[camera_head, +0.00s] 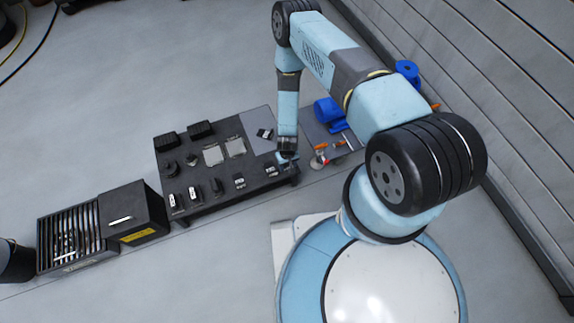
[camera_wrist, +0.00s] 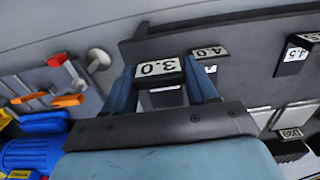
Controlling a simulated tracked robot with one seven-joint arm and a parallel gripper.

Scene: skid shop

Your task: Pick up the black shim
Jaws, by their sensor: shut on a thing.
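A black shim (camera_wrist: 172,77) with a white label reading 3.0 sits between the two blue fingers of my gripper (camera_wrist: 162,88) in the wrist view. The fingers are shut on its sides, and its label faces the camera. In the head view my gripper (camera_head: 287,157) points down at the right end of the dark bench (camera_head: 255,165). The shim is too small to make out clearly there. I cannot tell whether it is clear of the bench top.
Other labelled black pieces stand nearby, including one marked 4.0 (camera_wrist: 208,52) and one at the right (camera_wrist: 297,55). Orange-handled tools (camera_wrist: 68,100) and a blue machine part (camera_wrist: 35,155) lie at the left in the wrist view. A black cabinet (camera_head: 133,212) stands left of the bench.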

